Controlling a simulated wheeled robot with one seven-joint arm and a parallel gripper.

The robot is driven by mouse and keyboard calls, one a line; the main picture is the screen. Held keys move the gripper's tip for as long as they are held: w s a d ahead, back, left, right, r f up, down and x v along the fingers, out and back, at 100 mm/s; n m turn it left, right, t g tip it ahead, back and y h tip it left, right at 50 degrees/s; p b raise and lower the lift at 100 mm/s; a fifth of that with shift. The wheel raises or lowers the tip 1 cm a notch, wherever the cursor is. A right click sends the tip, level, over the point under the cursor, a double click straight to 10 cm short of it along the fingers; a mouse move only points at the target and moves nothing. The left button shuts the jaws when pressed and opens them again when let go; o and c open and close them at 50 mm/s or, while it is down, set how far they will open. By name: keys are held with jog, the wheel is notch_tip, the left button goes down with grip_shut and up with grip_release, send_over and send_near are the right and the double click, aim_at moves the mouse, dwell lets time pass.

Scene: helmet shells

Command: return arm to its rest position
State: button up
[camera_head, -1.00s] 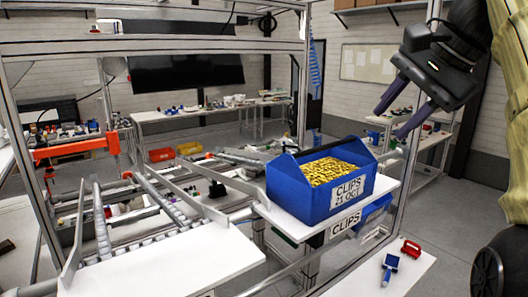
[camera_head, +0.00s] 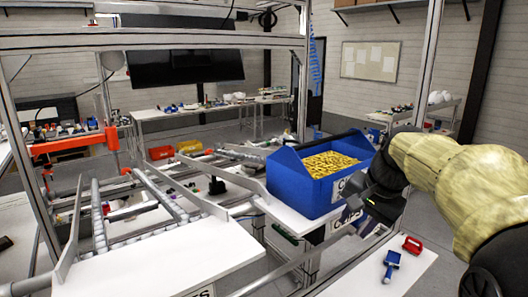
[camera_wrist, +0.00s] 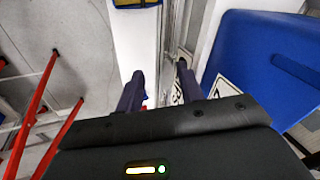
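My arm reaches in from the right in the head view, covered in a yellowish sleeve. My gripper (camera_head: 362,203) hangs in front of the right end of the blue clips bin (camera_head: 300,196) and hides part of its label. In the wrist view my gripper (camera_wrist: 160,75) has two dark fingers standing apart with nothing between them. A blue bin wall (camera_wrist: 250,60) lies to the right of the fingers, and I cannot tell whether anything touches it. The bin holds many yellow clips (camera_head: 328,163).
The bin stands on a white shelf (camera_head: 285,212) of a metal frame; an upright post (camera_head: 428,60) rises behind my arm. A white table at lower right holds a blue tool (camera_head: 391,262) and a red object (camera_head: 412,245). Red bars (camera_wrist: 35,110) show left in the wrist view.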

jog(key=s+a+f+n, duration=0.1)
jog(key=s+f, duration=0.3)
jog(key=f, duration=0.4)
jog(key=s+a+f+n+g+h+b, duration=0.1)
jog(key=s+f+n, duration=0.3)
jog(key=f, duration=0.4)
jog(key=s+a+f+n+h, duration=0.1)
jog(key=s+a+f+n, duration=0.1)
jog(key=s+f, duration=0.4)
notch_tip(320, 180, down, 3)
jog(key=shift+a+f+n+b, duration=0.1)
jog(key=shift+a+n+b, duration=0.2)
jog(key=shift+n, duration=0.1)
